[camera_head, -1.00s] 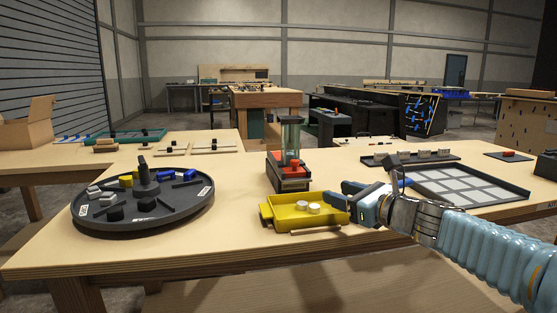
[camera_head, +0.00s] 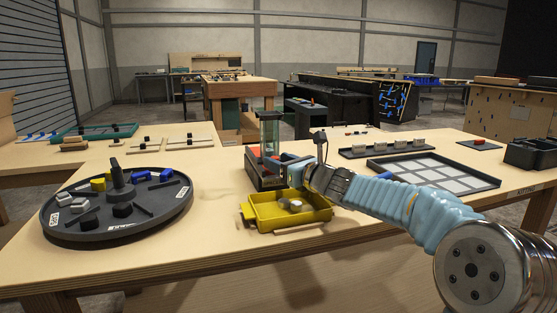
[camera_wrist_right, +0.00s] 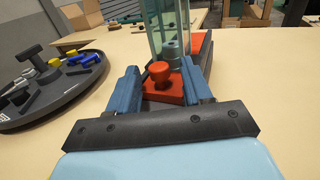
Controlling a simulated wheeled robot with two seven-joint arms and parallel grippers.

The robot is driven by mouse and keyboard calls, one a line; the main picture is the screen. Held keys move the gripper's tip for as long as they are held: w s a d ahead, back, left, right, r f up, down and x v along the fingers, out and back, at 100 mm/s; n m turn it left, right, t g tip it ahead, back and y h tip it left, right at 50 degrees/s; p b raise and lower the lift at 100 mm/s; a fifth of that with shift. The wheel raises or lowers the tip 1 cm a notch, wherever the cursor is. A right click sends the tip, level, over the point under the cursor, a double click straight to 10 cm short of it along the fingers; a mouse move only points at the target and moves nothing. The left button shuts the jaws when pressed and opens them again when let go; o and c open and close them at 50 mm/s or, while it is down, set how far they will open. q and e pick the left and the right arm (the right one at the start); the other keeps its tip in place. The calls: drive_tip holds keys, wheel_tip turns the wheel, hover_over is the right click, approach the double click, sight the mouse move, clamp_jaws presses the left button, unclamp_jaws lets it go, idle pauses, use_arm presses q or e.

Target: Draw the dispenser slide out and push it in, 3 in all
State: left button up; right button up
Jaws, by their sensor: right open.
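The dispenser (camera_head: 270,145) has a dark base and a clear greenish tube standing upright on it. Its red slide (camera_wrist_right: 157,95) with a round red knob (camera_wrist_right: 160,72) faces me in the right wrist view. A grey piece (camera_wrist_right: 172,48) shows inside the tube's lower part. My right gripper (camera_wrist_right: 160,80) is open, with its blue fingers on either side of the knob; I cannot tell whether they touch it. In the head view the right gripper (camera_head: 297,163) is at the dispenser's front right, and my wrist partly hides it. My left gripper is not in view.
A yellow tray (camera_head: 262,222) with pale round pieces sits in front of the dispenser. A dark round turntable (camera_head: 118,228) with coloured blocks is at left. A gridded tray (camera_head: 435,171) and a rack of pale blocks (camera_head: 395,148) are at right.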

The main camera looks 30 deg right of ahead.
drive_tip(key=shift+w, duration=0.4)
clamp_jaws()
drive_tip(key=shift+s+a, duration=0.1)
drive_tip(key=shift+s, duration=0.1)
drive_tip(key=s+b, duration=0.1)
drive_tip(key=s, duration=0.2)
drive_tip(key=s+a+b, duration=0.1)
drive_tip(key=s, duration=0.2)
drive_tip(key=s+a+b, duration=0.1)
drive_tip(key=s, duration=0.3)
drive_tip(key=shift+a, duration=0.25)
drive_tip(key=shift+s+f, duration=0.15)
unclamp_jaws()
drive_tip(key=shift+s, duration=0.15)
